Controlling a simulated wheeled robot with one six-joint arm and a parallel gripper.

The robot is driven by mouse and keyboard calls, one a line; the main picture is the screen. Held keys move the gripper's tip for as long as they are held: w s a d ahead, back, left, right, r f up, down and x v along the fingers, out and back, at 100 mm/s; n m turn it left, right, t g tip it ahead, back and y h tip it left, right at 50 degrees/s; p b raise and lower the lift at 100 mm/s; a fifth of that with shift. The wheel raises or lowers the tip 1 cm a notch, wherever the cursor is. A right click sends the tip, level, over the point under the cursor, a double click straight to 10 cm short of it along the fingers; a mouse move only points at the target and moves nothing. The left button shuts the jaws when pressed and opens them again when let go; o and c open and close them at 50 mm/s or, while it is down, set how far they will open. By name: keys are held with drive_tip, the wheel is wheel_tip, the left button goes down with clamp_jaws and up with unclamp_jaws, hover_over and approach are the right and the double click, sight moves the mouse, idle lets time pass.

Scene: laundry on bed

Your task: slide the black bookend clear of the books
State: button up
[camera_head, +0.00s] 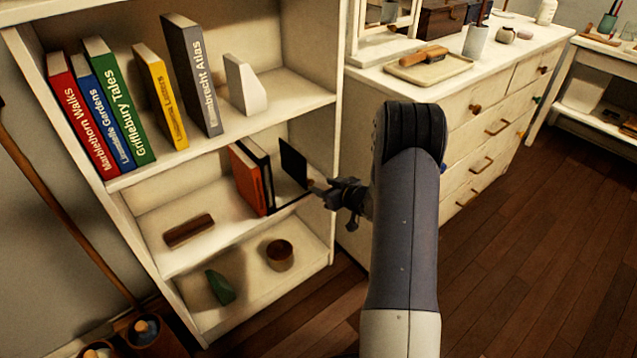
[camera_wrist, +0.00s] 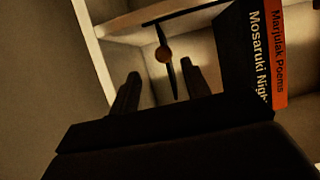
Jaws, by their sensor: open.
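The black bookend (camera_head: 293,163) stands upright on the middle shelf, to the right of a black book (camera_head: 257,162) and an orange book (camera_head: 246,178). In the wrist view the bookend (camera_wrist: 169,75) shows nearly edge-on as a thin dark plate, with a small round brown knob (camera_wrist: 164,54) on it. My gripper (camera_head: 320,190) is at the shelf's front right, by the bookend. In the wrist view my gripper (camera_wrist: 160,72) is open, with the plate in the gap between its two fingers. I cannot tell whether either finger touches it.
The shelf's right side panel (camera_head: 330,130) is close to my gripper. A brown block (camera_head: 189,231) lies left on the same shelf. Several books and a white bookend (camera_head: 245,84) stand above; a brown bowl (camera_head: 280,254) and a green object (camera_head: 219,287) sit below. A dresser (camera_head: 480,125) stands right.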

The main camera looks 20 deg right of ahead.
sight(309, 185)
drive_tip(key=v, duration=0.6)
drive_tip(key=shift+p, duration=0.45)
drive_tip(key=b+x, duration=0.2)
drive_tip(key=x, duration=0.9)
drive_tip(key=shift+s+f, duration=0.1)
drive_tip(key=shift+f, duration=0.05)
drive_tip(key=shift+s+a+b, duration=0.25)
drive_tip(key=shift+a+b, duration=0.35)
drive_tip(key=shift+a, duration=0.15)
